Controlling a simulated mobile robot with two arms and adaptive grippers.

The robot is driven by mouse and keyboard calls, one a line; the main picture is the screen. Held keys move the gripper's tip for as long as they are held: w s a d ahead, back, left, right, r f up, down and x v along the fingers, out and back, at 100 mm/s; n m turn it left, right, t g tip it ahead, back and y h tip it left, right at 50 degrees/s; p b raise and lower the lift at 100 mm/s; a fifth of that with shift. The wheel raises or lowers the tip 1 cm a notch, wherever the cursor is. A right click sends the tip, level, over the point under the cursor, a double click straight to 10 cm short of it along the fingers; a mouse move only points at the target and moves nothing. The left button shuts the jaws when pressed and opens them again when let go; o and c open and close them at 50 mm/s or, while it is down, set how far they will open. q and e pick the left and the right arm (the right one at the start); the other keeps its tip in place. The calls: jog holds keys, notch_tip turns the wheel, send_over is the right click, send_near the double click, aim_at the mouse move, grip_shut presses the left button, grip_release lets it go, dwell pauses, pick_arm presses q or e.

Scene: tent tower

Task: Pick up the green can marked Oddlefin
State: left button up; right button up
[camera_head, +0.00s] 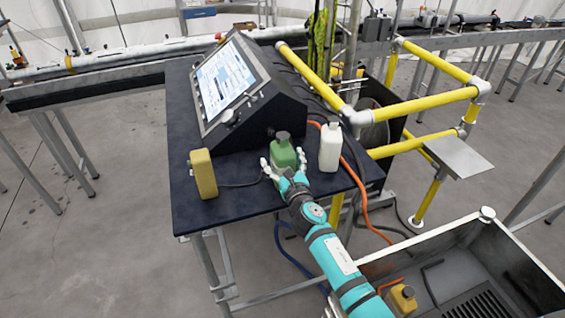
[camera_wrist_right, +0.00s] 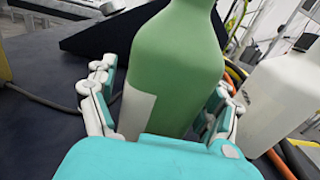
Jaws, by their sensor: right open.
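The green can (camera_head: 283,151) stands upright on the dark table (camera_head: 190,215), in front of the sloped console. In the right wrist view the green can (camera_wrist_right: 178,70) fills the middle, with a pale label patch low on its side; no name can be read. My right gripper (camera_head: 284,167) is open, with its white fingers on either side of the can. In the wrist view the fingers (camera_wrist_right: 165,95) reach along both sides of the can; whether they touch it I cannot tell. My left gripper is not in view.
A white bottle (camera_head: 330,147) stands close to the right of the can, and a yellow can (camera_head: 203,174) stands at the left. The console (camera_head: 255,110) is just behind. Yellow rails (camera_head: 430,105) and an orange hose (camera_head: 358,185) lie to the right. A grey bin (camera_head: 450,245) holds another yellow can (camera_head: 403,299).

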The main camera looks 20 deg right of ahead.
jog(key=shift+s, duration=0.1)
jog(key=shift+c, duration=0.8)
grip_shut()
jog(key=shift+r, duration=0.15)
jog(key=shift+r, duration=0.1)
